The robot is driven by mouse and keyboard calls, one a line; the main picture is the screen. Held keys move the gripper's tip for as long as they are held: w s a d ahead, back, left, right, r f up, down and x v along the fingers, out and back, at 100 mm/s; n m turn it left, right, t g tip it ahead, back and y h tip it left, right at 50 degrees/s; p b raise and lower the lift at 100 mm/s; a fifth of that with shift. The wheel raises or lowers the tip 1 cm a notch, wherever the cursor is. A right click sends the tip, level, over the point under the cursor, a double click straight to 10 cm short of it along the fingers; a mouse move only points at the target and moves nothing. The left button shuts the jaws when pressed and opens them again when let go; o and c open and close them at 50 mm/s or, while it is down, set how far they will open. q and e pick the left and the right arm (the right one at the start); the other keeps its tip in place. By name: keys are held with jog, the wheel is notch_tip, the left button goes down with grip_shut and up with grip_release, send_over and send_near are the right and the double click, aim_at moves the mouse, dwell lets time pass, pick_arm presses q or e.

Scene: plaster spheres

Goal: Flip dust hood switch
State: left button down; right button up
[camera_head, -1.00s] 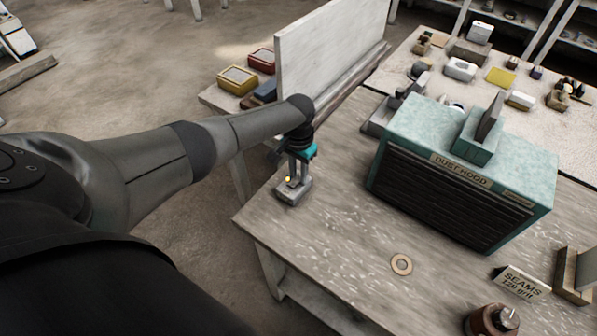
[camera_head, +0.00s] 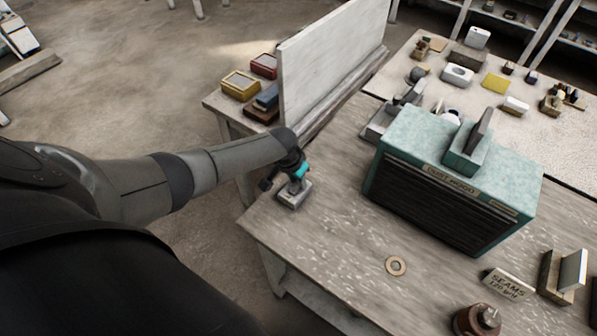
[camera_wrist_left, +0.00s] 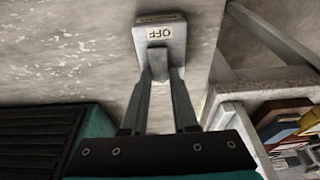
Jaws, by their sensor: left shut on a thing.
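The switch is a small grey box (camera_head: 294,194) on the near left part of the workbench. In the left wrist view its box (camera_wrist_left: 160,32) shows an OFF label above a short lever (camera_wrist_left: 158,62). My left gripper (camera_head: 297,180) is tilted over the switch in the head view. In the left wrist view its two fingers (camera_wrist_left: 159,76) are shut on the lever, partly hiding it. The dust hood (camera_head: 520,190), a teal box with a dark louvred front, stands to the right of the switch. My right gripper is not in view.
An upright pale board (camera_head: 325,65) stands behind the switch. A cardboard-coloured ring (camera_head: 396,266), a SEAMS sign (camera_head: 509,284) and a brown knobbed object (camera_head: 477,321) lie toward the front. Colourful boxes (camera_head: 240,84) sit at the back left. The bench between switch and hood is clear.

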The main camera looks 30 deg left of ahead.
pick_arm(q)
jog(key=shift+s+t+p, duration=0.2)
jog(key=shift+t+p, duration=0.25)
jog(key=shift+t, duration=0.35)
jog(key=c, duration=0.7)
grip_release()
jog(key=shift+r, duration=0.1)
jog(key=shift+s+a+r, duration=0.1)
jog(key=shift+s+r, duration=0.05)
jog(key=shift+r, duration=0.3)
jog(key=shift+p+v, duration=1.9)
jog(key=shift+v, duration=5.2)
